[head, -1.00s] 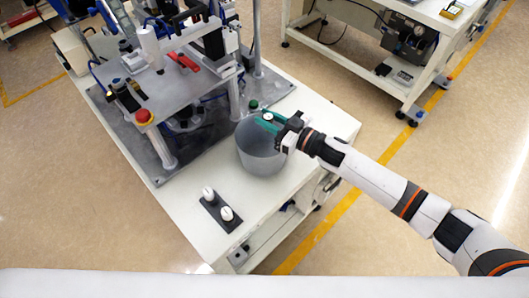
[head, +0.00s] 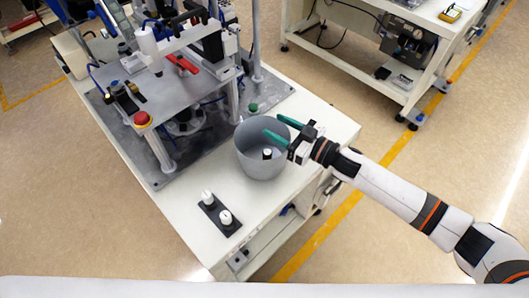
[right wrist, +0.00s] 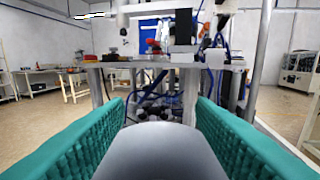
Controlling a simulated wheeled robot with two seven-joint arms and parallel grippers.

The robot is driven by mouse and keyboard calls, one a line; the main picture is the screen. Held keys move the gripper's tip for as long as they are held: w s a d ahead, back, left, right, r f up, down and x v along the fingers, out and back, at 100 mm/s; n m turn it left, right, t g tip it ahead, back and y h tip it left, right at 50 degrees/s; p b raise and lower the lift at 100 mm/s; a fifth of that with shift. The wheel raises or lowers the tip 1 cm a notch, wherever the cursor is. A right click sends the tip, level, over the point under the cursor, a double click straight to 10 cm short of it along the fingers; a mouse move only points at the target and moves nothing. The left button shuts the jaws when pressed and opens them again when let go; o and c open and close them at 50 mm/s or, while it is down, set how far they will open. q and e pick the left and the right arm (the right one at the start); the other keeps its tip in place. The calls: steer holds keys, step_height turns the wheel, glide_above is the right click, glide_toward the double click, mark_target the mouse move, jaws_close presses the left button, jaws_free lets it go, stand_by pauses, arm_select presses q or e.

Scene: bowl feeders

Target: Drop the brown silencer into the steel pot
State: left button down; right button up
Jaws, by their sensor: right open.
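The steel pot (head: 262,172) is a grey open vessel standing on the white table. A small piece with a pale top and dark lower part (head: 267,153), seemingly the silencer, lies inside it; no brown shows at this size. My right gripper (head: 273,125) is open and empty at the pot's upper right rim, its green fingers spread apart above the opening. In the right wrist view the green fingers stand wide apart, with the grey curved pot (right wrist: 160,150) below and between them. My left gripper is not in view.
Two white-topped pieces stand on a black plate (head: 219,214) in front of the pot. A machine frame with a red button (head: 142,119) rises at left. The table top is clear around the plate.

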steer(key=b+v, duration=0.2)
steer(key=v, duration=0.6)
steer(key=shift+d, duration=0.2)
steer(key=shift+s, duration=0.15)
